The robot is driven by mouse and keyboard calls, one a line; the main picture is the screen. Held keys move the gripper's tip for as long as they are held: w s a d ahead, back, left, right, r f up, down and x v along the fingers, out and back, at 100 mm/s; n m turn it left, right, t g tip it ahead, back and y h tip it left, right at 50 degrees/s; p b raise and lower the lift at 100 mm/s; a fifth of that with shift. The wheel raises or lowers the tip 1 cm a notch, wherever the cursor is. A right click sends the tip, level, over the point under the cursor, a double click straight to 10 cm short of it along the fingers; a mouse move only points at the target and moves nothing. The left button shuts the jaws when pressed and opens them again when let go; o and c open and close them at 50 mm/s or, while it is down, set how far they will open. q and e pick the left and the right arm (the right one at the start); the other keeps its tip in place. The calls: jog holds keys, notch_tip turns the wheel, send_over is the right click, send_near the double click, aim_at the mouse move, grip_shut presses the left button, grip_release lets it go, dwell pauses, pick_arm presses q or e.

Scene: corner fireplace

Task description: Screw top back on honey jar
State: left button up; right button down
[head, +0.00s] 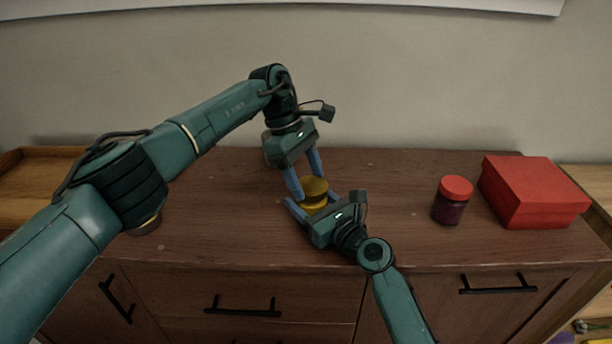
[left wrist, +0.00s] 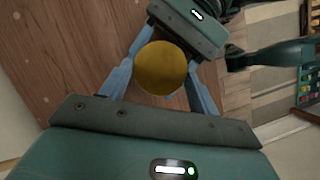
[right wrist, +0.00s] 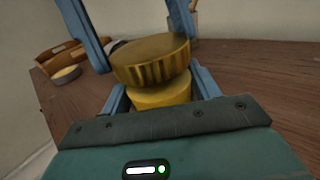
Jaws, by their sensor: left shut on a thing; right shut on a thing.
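The honey jar (right wrist: 163,95) is small and golden yellow and stands near the middle of the wooden cabinet top. Its top (head: 314,186) is a gold, ribbed round lid that sits over the jar's mouth; the left wrist view shows it from above as a plain disc (left wrist: 161,68). My left gripper (head: 306,180) reaches down from above, shut on the lid. My right gripper (head: 314,207) comes in low from the front, shut on the jar body. In the right wrist view the lid looks slightly tilted over the jar. I cannot tell whether its thread is engaged.
A dark jar with a red lid (head: 451,204) and a red box (head: 530,188) stand to the right on the cabinet top (head: 230,225). A wooden tray-like piece (head: 30,180) is at the far left. A wall rises behind. The cabinet's front edge is close to my right arm.

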pick_arm(q)
jog(key=o, duration=0.9)
jog(key=shift+o, duration=0.2)
jog(key=shift+r, duration=0.1)
jog(key=shift+r, duration=2.2)
jog(key=shift+c, duration=0.3)
